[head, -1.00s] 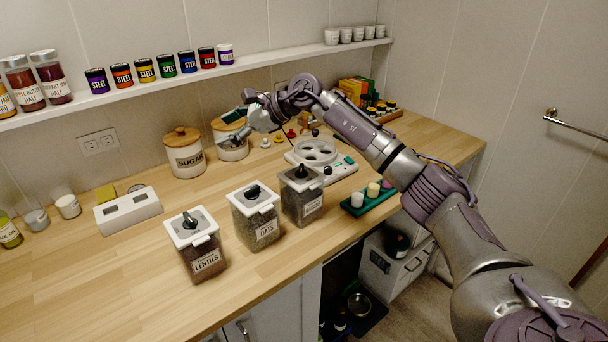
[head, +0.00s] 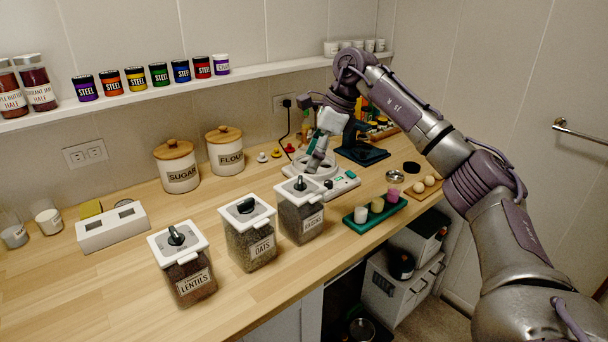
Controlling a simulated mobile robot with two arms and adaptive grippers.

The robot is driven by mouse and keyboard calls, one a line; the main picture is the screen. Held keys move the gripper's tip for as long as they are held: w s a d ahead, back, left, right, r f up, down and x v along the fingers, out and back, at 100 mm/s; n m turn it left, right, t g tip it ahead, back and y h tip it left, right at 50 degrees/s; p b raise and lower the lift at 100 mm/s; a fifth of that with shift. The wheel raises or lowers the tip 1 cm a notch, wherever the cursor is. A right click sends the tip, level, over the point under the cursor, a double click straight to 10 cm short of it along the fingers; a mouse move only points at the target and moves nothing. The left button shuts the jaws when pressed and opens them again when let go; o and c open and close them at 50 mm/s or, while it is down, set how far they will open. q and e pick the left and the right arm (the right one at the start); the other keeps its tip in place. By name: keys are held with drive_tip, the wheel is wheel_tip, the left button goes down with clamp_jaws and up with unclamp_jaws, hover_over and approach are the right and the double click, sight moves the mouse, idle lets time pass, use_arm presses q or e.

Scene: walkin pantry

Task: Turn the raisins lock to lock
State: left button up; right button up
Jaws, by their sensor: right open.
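The raisins canister (head: 301,218) is the rightmost of three clear, white-lidded canisters near the counter's front edge. Its contents look dark and its front label is small and tilted in view. A dark knob (head: 300,184) stands on its lid. My right gripper (head: 314,166) is open and points down, a little behind and to the right of that knob, in front of or over the round white appliance. It appears apart from the knob and holds nothing that I can see. My left gripper is out of view.
The oats canister (head: 250,237) and lentils canister (head: 184,268) stand to the left. A white appliance (head: 343,184) is close behind the raisins. A green tray (head: 376,213) with small cups lies to the right. Sugar (head: 178,170) and flour (head: 225,154) jars stand behind.

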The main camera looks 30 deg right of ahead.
sight(301, 179)
drive_tip(key=shift+x, duration=2.7)
drive_tip(key=c, duration=1.2)
drive_tip(key=shift+o, duration=0.2)
drive_tip(key=shift+m, duration=0.4)
drive_tip(key=m, duration=0.1)
drive_tip(key=m+t+h, duration=0.1)
drive_tip(key=m, duration=0.1)
drive_tip(key=shift+s+a+m+p, duration=0.1)
drive_tip(key=shift+a+m+p, duration=0.05)
drive_tip(key=shift+m+p, duration=0.2)
drive_tip(key=m+h, duration=0.1)
drive_tip(key=m, duration=0.1)
drive_tip(key=m+t, duration=0.1)
drive_tip(key=m, duration=0.1)
drive_tip(key=shift+a+m+h, duration=0.2)
drive_tip(key=shift+m+h, duration=0.05)
drive_tip(key=shift+h, duration=0.15)
